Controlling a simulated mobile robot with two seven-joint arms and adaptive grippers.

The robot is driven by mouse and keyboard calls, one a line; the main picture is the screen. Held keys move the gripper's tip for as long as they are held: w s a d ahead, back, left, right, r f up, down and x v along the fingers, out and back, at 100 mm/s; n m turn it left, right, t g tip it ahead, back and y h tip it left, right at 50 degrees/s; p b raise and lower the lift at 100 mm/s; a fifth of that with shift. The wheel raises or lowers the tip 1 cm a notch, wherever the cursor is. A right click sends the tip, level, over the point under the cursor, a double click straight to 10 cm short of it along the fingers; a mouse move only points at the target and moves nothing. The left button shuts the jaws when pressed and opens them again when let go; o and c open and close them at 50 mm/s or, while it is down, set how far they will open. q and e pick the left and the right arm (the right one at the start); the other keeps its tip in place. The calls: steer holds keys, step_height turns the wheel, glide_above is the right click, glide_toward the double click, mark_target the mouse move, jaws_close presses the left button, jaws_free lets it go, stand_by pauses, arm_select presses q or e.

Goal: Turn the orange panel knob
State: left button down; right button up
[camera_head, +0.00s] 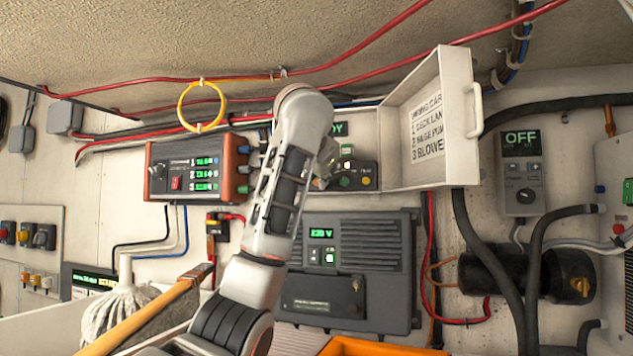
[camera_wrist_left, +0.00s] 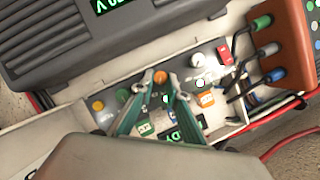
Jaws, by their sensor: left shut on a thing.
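The orange panel knob (camera_wrist_left: 160,77) shows in the left wrist view between the fingertips of my left gripper (camera_wrist_left: 161,84), which is shut on it. It sits on the grey control panel inside the open white box. In the head view my left gripper (camera_head: 326,172) reaches into this box, and my forearm and the gripper hide the orange knob there. My right gripper is not in view.
The box's open door (camera_head: 428,120) with a wiring card stands just right of my arm. A dark 230 V unit (camera_head: 385,245) lies below, an orange-sided meter (camera_head: 185,170) to the left. A mop (camera_head: 120,305) and a black hose (camera_head: 480,235) flank the area.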

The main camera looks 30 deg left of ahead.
arm_select(q)
steer(key=shift+d+f+m+y, duration=0.1)
steer(key=shift+m+y, duration=0.3)
steer(key=shift+m, duration=0.2)
steer(key=c, duration=2)
jaws_free()
steer(key=shift+v, duration=6)
